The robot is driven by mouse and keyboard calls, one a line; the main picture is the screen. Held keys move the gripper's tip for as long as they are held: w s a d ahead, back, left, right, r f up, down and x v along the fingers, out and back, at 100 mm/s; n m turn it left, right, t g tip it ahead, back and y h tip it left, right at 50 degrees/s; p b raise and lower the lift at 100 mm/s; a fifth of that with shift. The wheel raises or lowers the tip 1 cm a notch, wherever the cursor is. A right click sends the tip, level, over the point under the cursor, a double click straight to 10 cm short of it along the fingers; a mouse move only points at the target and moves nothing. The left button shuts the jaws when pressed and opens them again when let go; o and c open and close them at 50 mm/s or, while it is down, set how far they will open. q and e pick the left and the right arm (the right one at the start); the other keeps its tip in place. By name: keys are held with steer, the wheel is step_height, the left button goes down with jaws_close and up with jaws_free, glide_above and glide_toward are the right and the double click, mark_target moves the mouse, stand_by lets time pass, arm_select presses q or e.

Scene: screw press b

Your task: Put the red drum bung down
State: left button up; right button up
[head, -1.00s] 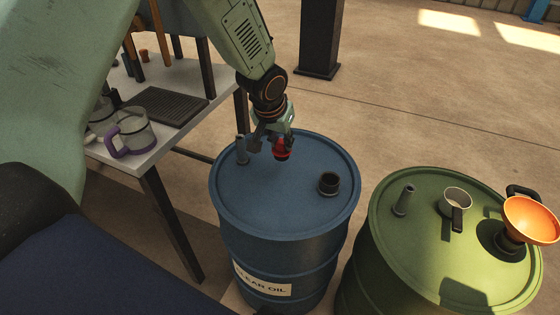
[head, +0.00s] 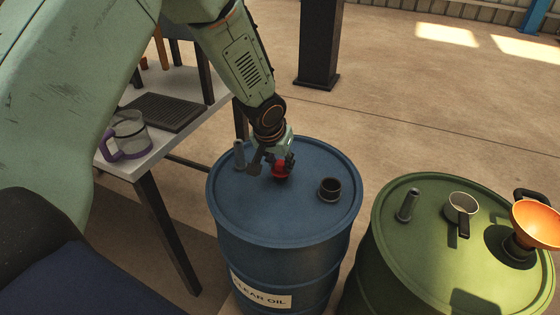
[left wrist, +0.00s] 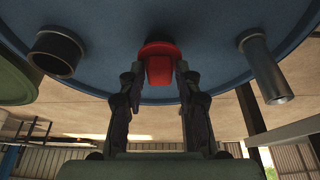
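The red drum bung (head: 280,171) is at the blue drum's lid (head: 300,215), left of the lid's dark open neck. In the left wrist view the bung (left wrist: 159,65) sits between my two fingertips, its wide flange toward the blue lid. My left gripper (head: 275,164) points down over the lid and appears shut on the bung, one finger on each side. The bung is at or very near the lid surface; I cannot tell whether it touches. My right gripper is in neither view.
A dark neck (head: 330,189) and a grey pipe stub (head: 239,154) rise from the blue lid. A green drum (head: 440,250) with an orange funnel (head: 538,222) stands to the right. A table (head: 160,145) with a purple-handled jug (head: 128,136) stands left.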

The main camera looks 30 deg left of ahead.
arm_select(q)
steer(key=shift+o, duration=1)
steer(key=shift+s+r, duration=0.1)
steer(key=shift+r, duration=0.15)
steer(key=p+v, duration=0.2)
steer(key=v, duration=1)
steer(key=shift+p, duration=0.3)
steer(key=shift+c, duration=0.3)
